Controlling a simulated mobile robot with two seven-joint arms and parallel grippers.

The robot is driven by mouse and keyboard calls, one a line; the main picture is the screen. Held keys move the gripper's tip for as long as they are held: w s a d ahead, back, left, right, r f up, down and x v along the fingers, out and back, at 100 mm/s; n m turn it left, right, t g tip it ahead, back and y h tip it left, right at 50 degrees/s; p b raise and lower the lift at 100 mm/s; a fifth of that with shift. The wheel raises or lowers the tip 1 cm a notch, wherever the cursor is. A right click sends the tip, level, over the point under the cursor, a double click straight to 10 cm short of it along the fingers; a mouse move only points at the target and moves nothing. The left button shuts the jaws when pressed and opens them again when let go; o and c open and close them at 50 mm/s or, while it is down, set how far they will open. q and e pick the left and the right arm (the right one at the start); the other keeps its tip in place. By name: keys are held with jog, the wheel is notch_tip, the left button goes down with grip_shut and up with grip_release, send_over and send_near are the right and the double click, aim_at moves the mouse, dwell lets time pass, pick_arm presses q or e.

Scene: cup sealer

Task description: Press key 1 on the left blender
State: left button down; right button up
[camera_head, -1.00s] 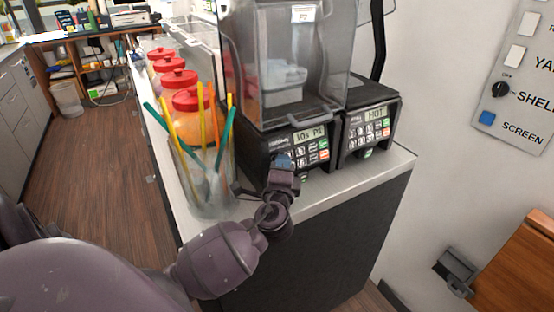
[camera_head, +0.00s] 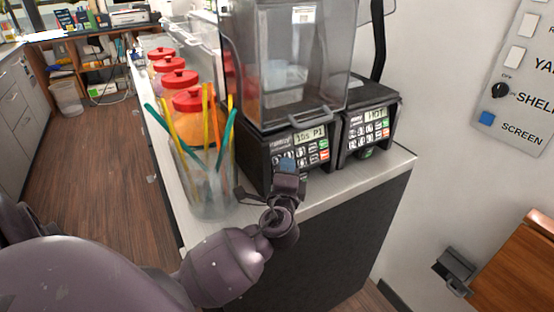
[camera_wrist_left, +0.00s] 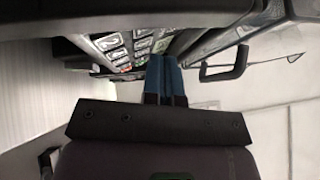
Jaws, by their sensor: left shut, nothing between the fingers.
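The left blender (camera_head: 290,70) stands on the counter with its clear jar on a black base. Its front keypad (camera_head: 310,153) has a lit display reading about "10s P1" and rows of keys. My left gripper (camera_head: 286,164) is shut and empty, its blue fingertips in front of the lower left of this keypad and hiding some keys. In the left wrist view the blue fingers (camera_wrist_left: 164,78) are together, close to the keypad (camera_wrist_left: 135,45). I cannot tell whether they touch a key. My right gripper is not in view.
A second blender base (camera_head: 370,130) stands to the right. A clear cup of coloured straws (camera_head: 205,180) stands left of my gripper, close to it. Red-lidded jars (camera_head: 180,80) line the counter (camera_head: 340,190) behind. A wall switch panel (camera_head: 515,80) is at right.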

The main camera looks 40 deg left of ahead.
pick_arm(q)
jog(key=d, duration=0.1)
jog(key=s+d+r, duration=0.1)
jog(key=d+p, duration=0.1)
jog(key=d, duration=0.1)
jog(key=shift+s+r, duration=0.2)
jog(key=shift+s, duration=0.15)
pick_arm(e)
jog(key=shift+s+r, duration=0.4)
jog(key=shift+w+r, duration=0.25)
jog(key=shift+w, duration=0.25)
